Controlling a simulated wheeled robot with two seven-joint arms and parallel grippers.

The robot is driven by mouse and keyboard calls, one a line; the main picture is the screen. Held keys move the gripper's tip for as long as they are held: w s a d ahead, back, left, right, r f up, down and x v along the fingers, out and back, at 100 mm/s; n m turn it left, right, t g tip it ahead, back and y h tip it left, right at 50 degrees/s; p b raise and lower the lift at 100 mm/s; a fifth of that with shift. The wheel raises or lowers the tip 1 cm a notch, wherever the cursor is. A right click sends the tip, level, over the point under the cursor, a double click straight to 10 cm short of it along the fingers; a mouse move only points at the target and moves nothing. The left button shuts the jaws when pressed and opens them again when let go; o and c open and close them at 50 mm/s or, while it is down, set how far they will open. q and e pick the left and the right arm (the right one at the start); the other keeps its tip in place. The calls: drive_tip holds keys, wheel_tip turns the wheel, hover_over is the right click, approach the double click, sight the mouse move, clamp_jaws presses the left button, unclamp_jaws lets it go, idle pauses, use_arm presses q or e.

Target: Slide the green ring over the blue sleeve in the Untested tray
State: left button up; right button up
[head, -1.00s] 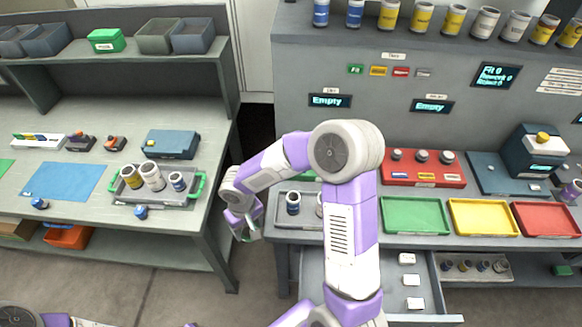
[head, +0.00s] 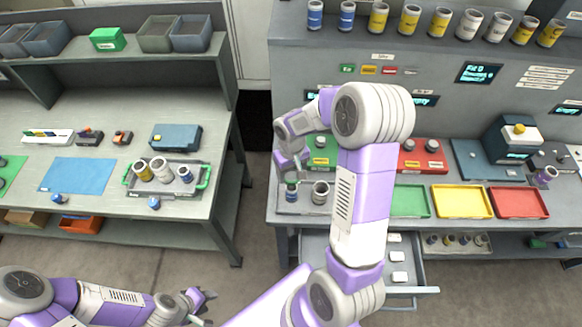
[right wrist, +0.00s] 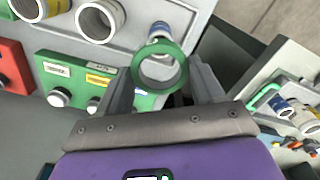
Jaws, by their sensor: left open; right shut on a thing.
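My right gripper (head: 287,168) is shut on the green ring (right wrist: 141,73) and holds it level with its fingertips in the right wrist view. The blue sleeve (right wrist: 158,31) shows just beyond the ring there, apart from it or partly behind its rim; I cannot tell the height gap. In the head view the blue sleeve (head: 291,193) stands upright in the grey tray (head: 305,209) at the left end of the right bench, below my right gripper. I cannot read the tray's label. My left gripper (head: 208,302) is open and empty, low over the floor.
A green rack (head: 323,155) with knobs is behind the tray. Green, yellow (head: 462,203) and red trays lie to the right. An open drawer (head: 415,270) juts out below. Another tray (head: 130,180) holds sleeves on the left bench.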

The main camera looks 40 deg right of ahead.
drive_tip(key=shift+f+b, duration=2.7)
drive_tip(key=shift+f, duration=0.95)
drive_tip(key=o, duration=1.3)
drive_tip(key=shift+r, duration=0.15)
wheel_tip(320, 180, up, 7)
drive_tip(key=shift+r+p, duration=0.2)
drive_tip(key=shift+p, duration=0.15)
